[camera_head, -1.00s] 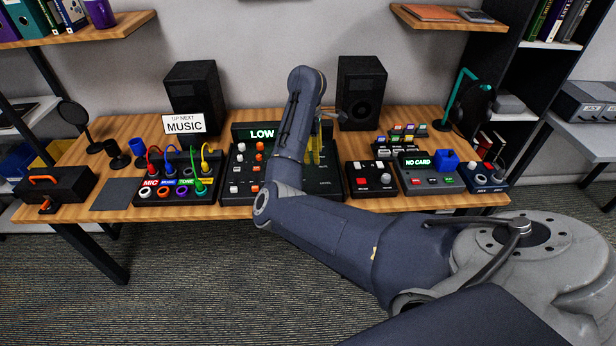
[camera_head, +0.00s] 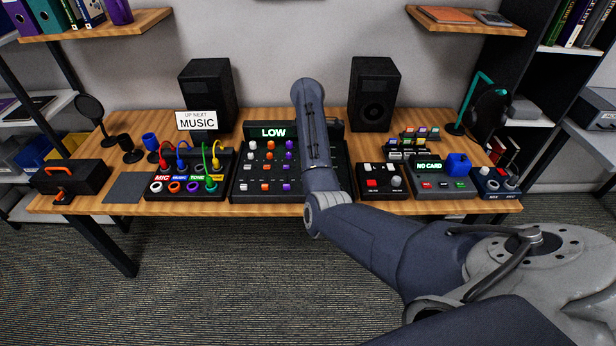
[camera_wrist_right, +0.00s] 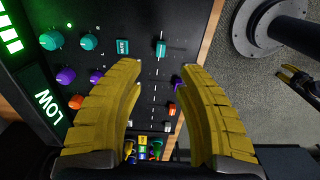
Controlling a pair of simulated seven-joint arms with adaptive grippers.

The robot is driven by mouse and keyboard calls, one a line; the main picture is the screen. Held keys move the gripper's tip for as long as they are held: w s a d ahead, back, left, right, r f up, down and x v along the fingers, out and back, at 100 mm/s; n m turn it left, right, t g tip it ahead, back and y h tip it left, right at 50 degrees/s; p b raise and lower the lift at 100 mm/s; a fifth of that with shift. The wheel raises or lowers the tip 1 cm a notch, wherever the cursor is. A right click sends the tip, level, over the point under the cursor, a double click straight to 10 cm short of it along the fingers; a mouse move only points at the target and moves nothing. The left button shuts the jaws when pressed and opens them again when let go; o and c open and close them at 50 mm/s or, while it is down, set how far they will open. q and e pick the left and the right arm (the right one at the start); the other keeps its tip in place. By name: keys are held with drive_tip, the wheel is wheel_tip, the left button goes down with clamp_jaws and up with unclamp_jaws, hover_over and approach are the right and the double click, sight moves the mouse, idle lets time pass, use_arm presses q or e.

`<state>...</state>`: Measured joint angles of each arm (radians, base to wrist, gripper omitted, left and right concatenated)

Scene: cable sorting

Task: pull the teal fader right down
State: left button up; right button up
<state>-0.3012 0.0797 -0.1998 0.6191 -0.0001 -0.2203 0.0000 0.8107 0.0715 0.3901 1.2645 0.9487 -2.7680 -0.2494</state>
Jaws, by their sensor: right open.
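The teal fader cap (camera_wrist_right: 161,49) sits on the dark mixer panel (camera_wrist_right: 150,15) in the right wrist view. It lies just beyond my right gripper (camera_wrist_right: 162,72), whose yellow fingers are spread with nothing between the tips. Purple (camera_wrist_right: 177,82) and orange (camera_wrist_right: 171,108) fader caps lie in the same row. In the head view the mixer (camera_head: 240,186) is partly covered by my right arm, which hides the teal fader and the right gripper. What seems to be my left gripper (camera_wrist_right: 287,75) shows small at the right edge of the wrist view.
Teal knobs (camera_wrist_right: 89,42) and a teal button (camera_wrist_right: 122,46) are near the fader. A LOW display (camera_head: 274,132) stands at the mixer's back. A patch box with cables (camera_head: 190,185) is left, and a button box (camera_head: 381,182) is right. Speakers (camera_head: 374,93) stand behind.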

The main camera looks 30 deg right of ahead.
wheel_tip(320, 180, down, 9)
drive_tip(key=shift+f, duration=0.15)
idle(0.4)
drive_tip(key=shift+c, duration=0.5)
clamp_jaws()
